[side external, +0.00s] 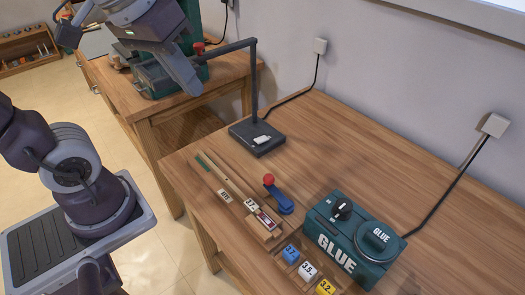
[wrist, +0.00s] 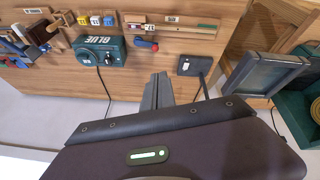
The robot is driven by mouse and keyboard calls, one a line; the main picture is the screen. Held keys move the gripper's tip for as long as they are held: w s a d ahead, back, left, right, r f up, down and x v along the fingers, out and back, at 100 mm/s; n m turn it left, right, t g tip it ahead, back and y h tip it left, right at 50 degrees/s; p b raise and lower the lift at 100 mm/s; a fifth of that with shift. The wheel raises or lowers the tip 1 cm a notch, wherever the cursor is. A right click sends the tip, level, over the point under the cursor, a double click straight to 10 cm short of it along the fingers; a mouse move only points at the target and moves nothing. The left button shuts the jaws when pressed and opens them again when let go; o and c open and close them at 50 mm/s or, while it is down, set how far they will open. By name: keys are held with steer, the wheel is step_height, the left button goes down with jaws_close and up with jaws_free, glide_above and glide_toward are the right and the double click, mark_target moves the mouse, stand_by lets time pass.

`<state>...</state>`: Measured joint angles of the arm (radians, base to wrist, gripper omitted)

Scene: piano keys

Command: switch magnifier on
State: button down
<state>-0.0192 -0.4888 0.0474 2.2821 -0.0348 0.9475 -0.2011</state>
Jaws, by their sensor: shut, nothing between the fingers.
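The magnifier has a flat black base (side external: 250,133) on the wooden bench, with a dark post and a horizontal arm (side external: 230,46) reaching left. A small white switch (side external: 262,140) sits on top of the base. In the wrist view the base (wrist: 205,67) shows just beyond and right of my fingers, with the white switch (wrist: 186,67) on it. A grey rectangular framed pane (wrist: 262,73), apparently the magnifier's head, stands at the right. My gripper (side external: 195,91) is shut and empty, up in the air left of the post; its fingers also show in the wrist view (wrist: 161,76).
A green glue machine (side external: 350,238) with a black knob stands at the bench's right. In front are numbered blocks (side external: 307,270), a blue lever with a red ball (side external: 278,194) and wooden strips (side external: 228,180). A cable runs to a wall socket (side external: 320,46). The bench behind is clear.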

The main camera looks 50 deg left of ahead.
steer(key=c, duration=2.2)
jaws_free()
steer(key=s+m, duration=0.1)
steer(key=s+f+m, duration=0.1)
steer(key=s, duration=0.1)
steer(key=s+f+t, duration=0.1)
steer(key=s, duration=0.1)
steer(key=shift+s+d+f+m, duration=0.1)
steer(key=shift+d+f+m, duration=0.1)
steer(key=shift+d+m, duration=0.2)
steer(key=c, duration=1.8)
jaws_free()
steer(key=shift+a+f, duration=0.1)
steer(key=o, duration=0.6)
steer(key=w+a+r+g+y, duration=0.1)
steer(key=w, duration=0.5)
steer(key=shift+w+a+m, duration=0.25)
steer(key=shift+w+m, duration=0.05)
steer(key=shift+w, duration=0.1)
steer(key=g, duration=0.5)
glide_above(267, 137)
steer(key=shift+h, duration=0.3)
step_height(267, 137, down, 24)
steer(key=shift+f, duration=0.1)
step_height(267, 137, down, 7)
steer(key=shift+r, duration=0.1)
jaws_close()
